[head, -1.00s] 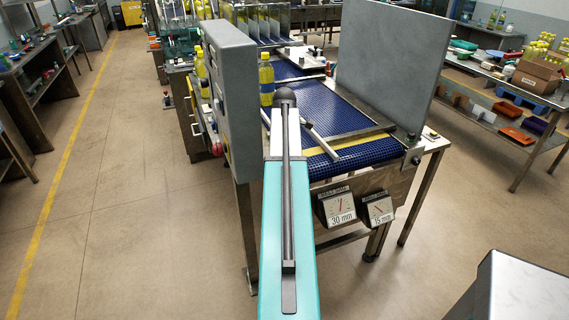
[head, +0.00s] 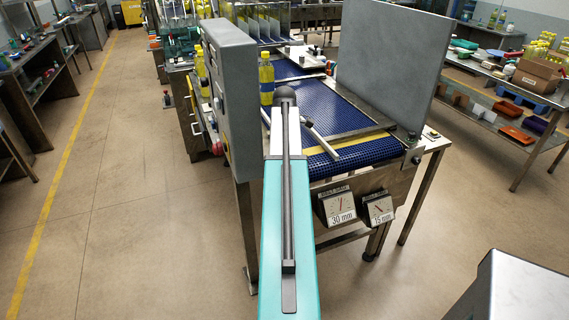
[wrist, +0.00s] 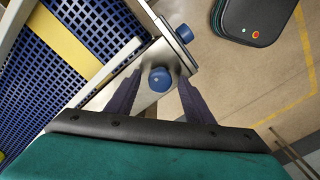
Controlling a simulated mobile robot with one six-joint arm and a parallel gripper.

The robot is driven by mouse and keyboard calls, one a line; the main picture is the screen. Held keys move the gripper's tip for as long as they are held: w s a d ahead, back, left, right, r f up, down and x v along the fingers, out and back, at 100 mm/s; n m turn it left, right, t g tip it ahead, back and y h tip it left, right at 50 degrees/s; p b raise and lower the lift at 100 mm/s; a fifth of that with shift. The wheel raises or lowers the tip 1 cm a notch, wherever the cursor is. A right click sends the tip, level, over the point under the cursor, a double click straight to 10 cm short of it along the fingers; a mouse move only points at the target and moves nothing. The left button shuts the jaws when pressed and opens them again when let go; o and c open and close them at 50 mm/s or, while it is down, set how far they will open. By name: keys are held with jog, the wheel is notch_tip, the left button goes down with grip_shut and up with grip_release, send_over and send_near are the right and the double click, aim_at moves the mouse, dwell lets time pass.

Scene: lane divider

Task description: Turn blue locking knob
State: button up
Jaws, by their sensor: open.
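In the wrist view a round blue knob (wrist: 160,79) sits on a bright metal plate beside the conveyor edge. A second blue knob (wrist: 184,33) is further up, at the plate's far end. I cannot tell from looks alone which is the locking knob. My gripper (wrist: 160,82) is open, with one dark finger on each side of the nearer knob. I cannot tell whether the fingers touch it or hover above it.
The blue conveyor belt (head: 340,118) carries a yellow bottle (head: 266,80). A grey panel (head: 391,65) stands at its right and a grey cabinet (head: 230,95) at its left. Two dials hang in front, marked 30 mm (head: 338,206) and 15 mm (head: 379,209). Open floor lies left.

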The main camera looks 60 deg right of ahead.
notch_tip(320, 180, up, 14)
jog(key=b, duration=0.3)
jog(key=shift+f, duration=0.25)
dwell(0.3)
jog(key=shift+a+f, duration=0.1)
dwell(0.6)
